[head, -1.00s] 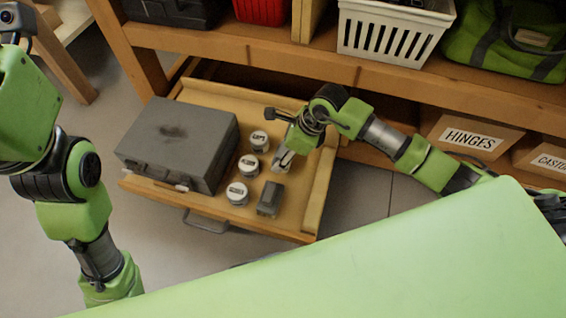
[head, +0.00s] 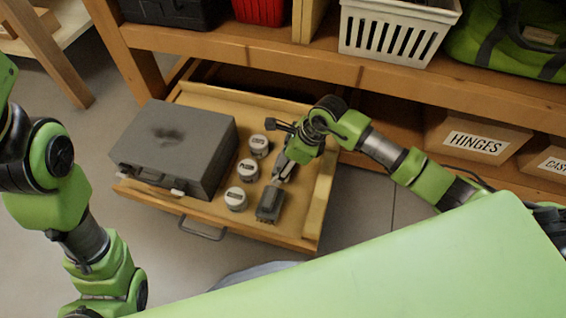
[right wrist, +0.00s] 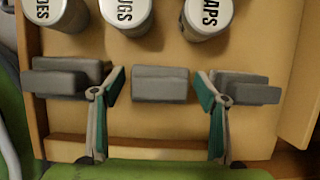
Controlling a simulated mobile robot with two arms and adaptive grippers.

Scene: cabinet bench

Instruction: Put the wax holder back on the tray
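A small dark grey block (head: 270,203), which may be the wax holder, lies in the open wooden drawer (head: 300,222), near its front right corner. My right gripper (head: 278,178) reaches down into the drawer just behind the block. In the right wrist view, the right gripper (right wrist: 162,88) is open, with its teal-padded fingers apart. The grey block (right wrist: 160,84) shows in the gap between them, touching neither finger. I cannot make out a separate tray. My left arm shows at the left of the head view, but its gripper does not.
Three white-lidded jars (head: 236,198) stand in a row left of the block. A grey case (head: 178,145) fills the drawer's left side. The drawer's right wall (head: 322,195) is close to my right gripper. The shelf above holds a white basket (head: 396,30).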

